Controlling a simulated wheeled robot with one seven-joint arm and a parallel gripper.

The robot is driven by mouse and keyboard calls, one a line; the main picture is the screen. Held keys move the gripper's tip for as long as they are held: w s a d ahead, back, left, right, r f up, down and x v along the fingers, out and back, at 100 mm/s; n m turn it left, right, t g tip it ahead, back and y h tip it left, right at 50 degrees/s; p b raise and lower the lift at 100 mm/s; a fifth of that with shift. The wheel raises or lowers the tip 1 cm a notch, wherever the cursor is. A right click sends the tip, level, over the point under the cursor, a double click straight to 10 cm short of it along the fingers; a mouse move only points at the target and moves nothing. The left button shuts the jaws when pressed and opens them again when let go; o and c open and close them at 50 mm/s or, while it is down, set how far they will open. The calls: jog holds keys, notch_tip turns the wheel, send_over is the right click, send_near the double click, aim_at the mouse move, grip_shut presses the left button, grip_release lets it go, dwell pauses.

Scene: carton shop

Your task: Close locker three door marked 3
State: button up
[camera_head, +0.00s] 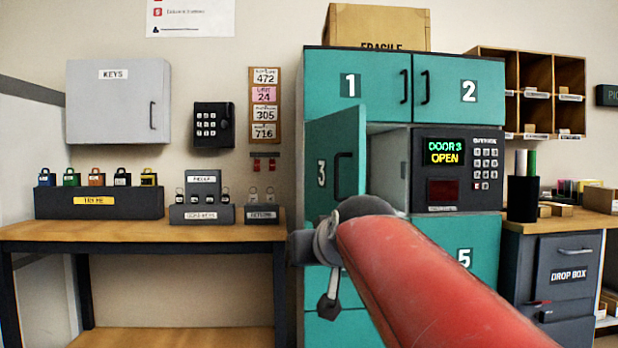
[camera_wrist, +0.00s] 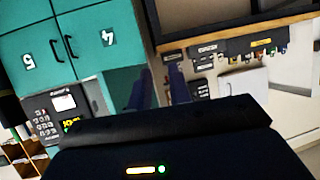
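The teal locker three door (camera_head: 334,150), marked 3, stands ajar in the head view. It is hinged on its left side, swung outward, with a dark handle. The pale compartment (camera_head: 388,168) shows to its right. The display (camera_head: 444,151) reads "DOOR 3 OPEN". My red arm reaches up from the lower right and covers the area below the door; my gripper is not clear there. In the tilted, nearly upside-down wrist view, two dark fingers of my gripper (camera_wrist: 158,88) show apart with nothing visible held. A teal panel is behind the left finger; contact cannot be told.
Doors 1 (camera_head: 352,85) and 2 (camera_head: 466,92) are shut above; door 5 (camera_head: 470,250) is below right. A bench (camera_head: 150,231) with lock racks stands to the left. A drop box cabinet (camera_head: 566,262) with a pen cup (camera_head: 522,198) stands to the right.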

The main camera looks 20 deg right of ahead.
aim_at(337, 169)
jog(key=w+d+r+t+h, duration=0.1)
jog(key=w+d+r, duration=0.1)
jog(key=d+r, duration=0.1)
jog(key=w+d+r+t+h+b, duration=0.1)
jog(key=w+d+r+t, duration=0.1)
jog(key=r, duration=0.4)
jog(key=w+d+r+m+t+h+b, duration=0.1)
jog(key=w+d+r, duration=0.2)
jog(key=d+r, duration=0.1)
jog(key=shift+w+d+r, duration=0.3)
jog(key=shift+w+r, duration=0.05)
jog(key=shift+r, duration=0.1)
jog(key=shift+t, duration=0.3)
jog(key=p+x, duration=0.2)
jog(key=x, duration=0.5)
jog(key=shift+w, duration=0.2)
grip_shut()
